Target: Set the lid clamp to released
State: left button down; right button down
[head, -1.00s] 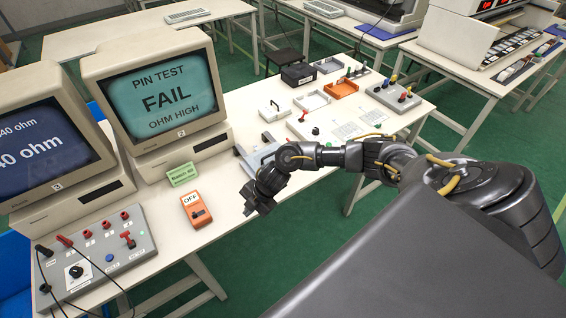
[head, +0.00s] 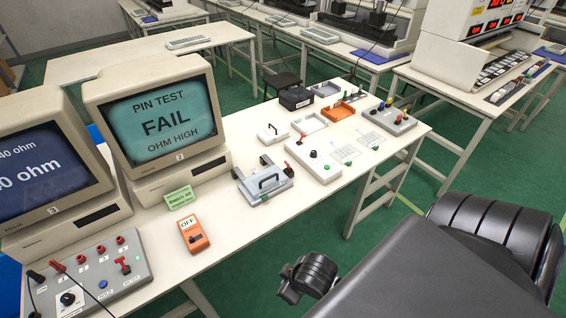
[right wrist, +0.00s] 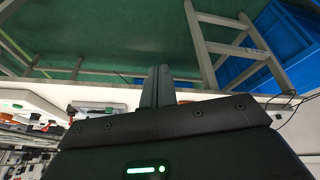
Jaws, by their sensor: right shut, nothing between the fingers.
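A grey test fixture (head: 262,185) with a flat lid and a black bar handle (head: 268,181) stands mid-table in the head view. A small dark knob or lever (head: 288,171) shows at its right end; I cannot tell for sure whether this is the lid clamp or how it is set. My right gripper (right wrist: 158,72) has its fingers together and empty in the right wrist view, apart from the fixture. In the head view a dark part of my right arm hangs in front of the table, over the floor. My left gripper is in neither view.
A white panel with a red lever (head: 299,138) stands right of the fixture. Trays and boxes lie behind. Green floor is clear in front.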

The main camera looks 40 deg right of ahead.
jog(key=s+d+f+m+g+b, duration=0.1)
jog(key=s+f, duration=0.3)
jog(key=f, duration=1)
jog(key=s+d+f+m+g+b, duration=0.15)
jog(key=s+f, duration=0.25)
jog(key=f, duration=0.9)
jog(key=s+d+f+n+g+b, duration=0.1)
jog(key=s+d+f, duration=0.2)
jog(key=s+f, duration=1.2)
jog(key=shift+f+h+b, duration=0.3)
jog(key=shift+f+b, duration=0.05)
jog(key=shift+b, duration=0.05)
jog(key=shift+s, duration=0.1)
